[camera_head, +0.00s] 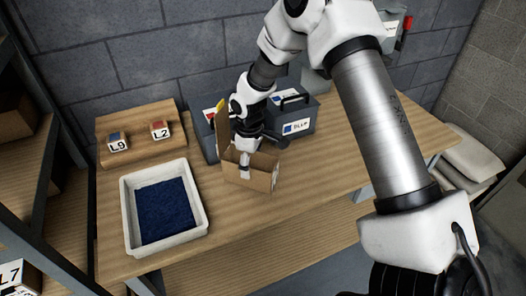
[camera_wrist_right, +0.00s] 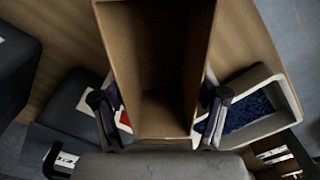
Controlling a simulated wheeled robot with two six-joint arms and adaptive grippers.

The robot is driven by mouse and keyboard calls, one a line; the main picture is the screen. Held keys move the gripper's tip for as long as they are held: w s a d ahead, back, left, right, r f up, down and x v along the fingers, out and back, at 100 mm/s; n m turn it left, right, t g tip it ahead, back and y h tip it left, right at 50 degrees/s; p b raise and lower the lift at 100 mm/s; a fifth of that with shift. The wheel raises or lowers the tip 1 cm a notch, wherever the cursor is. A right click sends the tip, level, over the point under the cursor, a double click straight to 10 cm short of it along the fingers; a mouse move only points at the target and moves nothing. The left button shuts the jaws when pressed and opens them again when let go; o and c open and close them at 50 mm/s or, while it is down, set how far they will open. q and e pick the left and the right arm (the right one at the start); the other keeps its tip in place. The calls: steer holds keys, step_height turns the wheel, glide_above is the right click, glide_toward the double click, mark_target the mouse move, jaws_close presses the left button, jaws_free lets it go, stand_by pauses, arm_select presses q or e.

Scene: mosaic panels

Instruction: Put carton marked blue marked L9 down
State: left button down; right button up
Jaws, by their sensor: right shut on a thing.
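An open brown cardboard carton (camera_head: 262,180) is at the middle of the table, in front of the grey bins. Its flaps stand up, and I cannot read a mark on it. My right gripper (camera_head: 245,165) reaches down onto it from above and is shut on it. In the right wrist view the carton (camera_wrist_right: 160,75) is between the two dark fingers (camera_wrist_right: 160,118) and looks empty inside. I cannot tell whether its base touches the table. A small block marked L9 (camera_head: 118,143) sits on a wooden stand at the left. My left gripper is not in view.
A white tray (camera_head: 129,215) of blue pieces lies left of the carton. The wooden stand (camera_head: 140,153) also holds a block marked L2 (camera_head: 160,131). Grey bins (camera_head: 302,112) stand close behind the carton. The table (camera_head: 345,165) is clear to the right. A shelf rack is at far left.

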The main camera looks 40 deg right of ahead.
step_height(320, 180, down, 4)
steer(key=shift+s+d+f+p, duration=0.1)
steer(key=shift+p, duration=0.35)
steer(key=shift+f, duration=0.2)
steer(key=o, duration=1.8)
steer(key=shift+c, duration=0.2)
steer(key=shift+r, duration=0.15)
step_height(320, 180, up, 12)
steer(key=b, duration=0.3)
steer(key=shift+r, duration=0.1)
